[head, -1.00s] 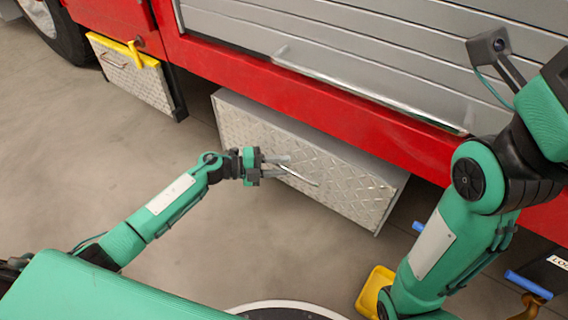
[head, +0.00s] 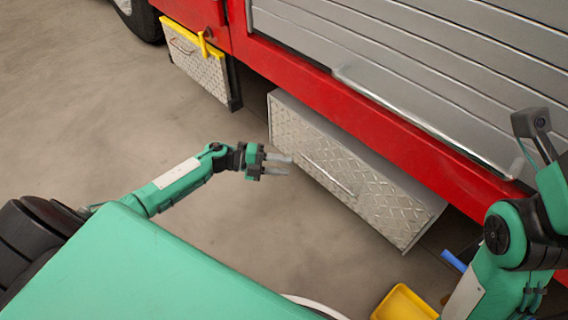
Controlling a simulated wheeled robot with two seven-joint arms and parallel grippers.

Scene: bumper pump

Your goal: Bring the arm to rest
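My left gripper (head: 280,164) is in front of the diamond-plate box (head: 345,185) under the red truck, near its left end. Its two grey fingers stand apart with nothing between them. The gripper is clear of the bright metal handle (head: 328,177) on the box front. My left arm reaches in from the left over the floor. My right arm shows at the right edge, but its gripper is not in view.
A second diamond-plate box (head: 200,68) with a yellow edge hangs farther left under the red truck (head: 390,130). A yellow bin (head: 404,303) and a blue bar (head: 453,261) are at the lower right. The grey floor (head: 110,110) at left is clear.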

